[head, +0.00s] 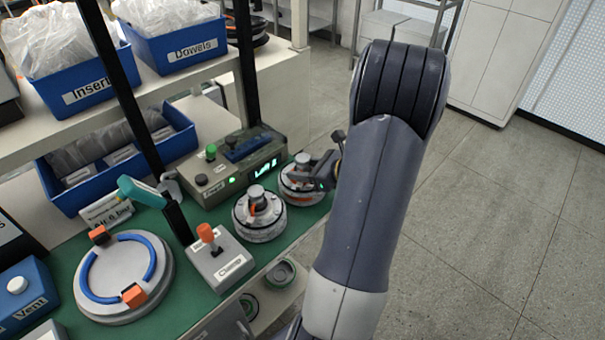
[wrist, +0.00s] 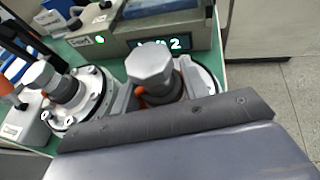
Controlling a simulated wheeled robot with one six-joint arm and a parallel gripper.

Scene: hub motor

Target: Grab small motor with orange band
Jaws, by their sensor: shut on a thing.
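A small motor (head: 301,188) with an orange band stands at the right end of the green bench, in front of the control box. My gripper (head: 312,176) reaches it from the right and is shut on its upper part. In the wrist view the motor's silver hexagonal top (wrist: 149,66) shows between the fingers, with a bit of orange beneath it. My gripper's body hides its lower part there. A second, similar motor (head: 260,222) with orange on it stands just left of the held one, free of the gripper; it also shows in the wrist view (wrist: 65,95).
The control box (head: 235,165) with a lit display stands close behind the motors. A grey box with an orange lever (head: 217,262) and a round blue-ringed fixture (head: 123,280) stand to the left. Shelf posts and blue bins (head: 178,42) rise behind. Open floor lies right.

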